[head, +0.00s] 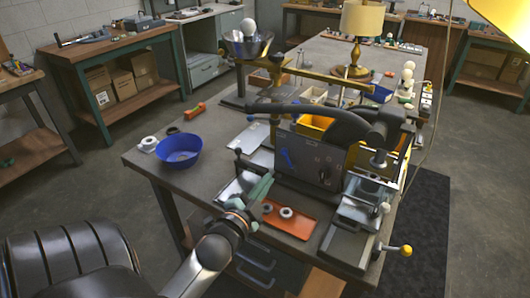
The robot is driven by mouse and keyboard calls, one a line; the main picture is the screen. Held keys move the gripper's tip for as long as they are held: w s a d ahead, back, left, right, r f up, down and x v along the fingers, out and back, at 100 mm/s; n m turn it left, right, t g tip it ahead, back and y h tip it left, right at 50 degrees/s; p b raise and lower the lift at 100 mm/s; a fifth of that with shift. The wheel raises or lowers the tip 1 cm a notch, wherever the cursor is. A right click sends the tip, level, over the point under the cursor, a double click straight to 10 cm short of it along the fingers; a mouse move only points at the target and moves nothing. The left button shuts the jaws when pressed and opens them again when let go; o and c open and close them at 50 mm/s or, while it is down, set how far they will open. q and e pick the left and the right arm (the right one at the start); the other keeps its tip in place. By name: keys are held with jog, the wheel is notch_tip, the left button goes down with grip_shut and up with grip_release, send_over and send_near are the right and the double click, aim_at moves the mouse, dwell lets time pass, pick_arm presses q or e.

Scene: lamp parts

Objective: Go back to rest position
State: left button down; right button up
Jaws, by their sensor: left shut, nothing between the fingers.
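My left arm comes in from the bottom of the head view, and its gripper (262,186) is over the near edge of the workbench (215,185). Its greenish fingers are together and hold nothing that I can see. They are just left of an orange tray (290,219) with small round parts on it. My right gripper does not show in this view.
A grey machine (318,160) with a thick black arm stands on the bench just beyond my gripper. A blue bowl (180,150) is on the bench to the left. A brass lamp (358,35) stands farther back.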

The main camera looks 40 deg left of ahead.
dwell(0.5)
pick_arm(q)
jog(key=d+f+g, duration=0.1)
jog(key=s+d+f+n+g, duration=0.1)
jog(key=f, duration=0.1)
jog(key=s+d+f+n+g+h, duration=0.1)
jog(key=f, duration=0.1)
jog(key=shift+f, duration=0.1)
jog(key=s+d+f+n+g+h, duration=0.2)
jog(key=s+d+f+g, duration=0.35)
jog(key=s, duration=0.25)
jog(key=s+d+f+n+g+h, duration=0.1)
jog(key=s+d+f+g+h, duration=0.1)
jog(key=s+d+f+g, duration=0.4)
jog(key=w+d+f+t+h+p, duration=0.1)
jog(key=w+d+f+t+h, duration=0.1)
jog(key=d+f+t, duration=0.3)
notch_tip(320, 180, down, 2)
jog(key=shift+w+d+f+t, duration=0.2)
jog(key=shift+w+t, duration=0.25)
jog(key=shift+t, duration=0.6)
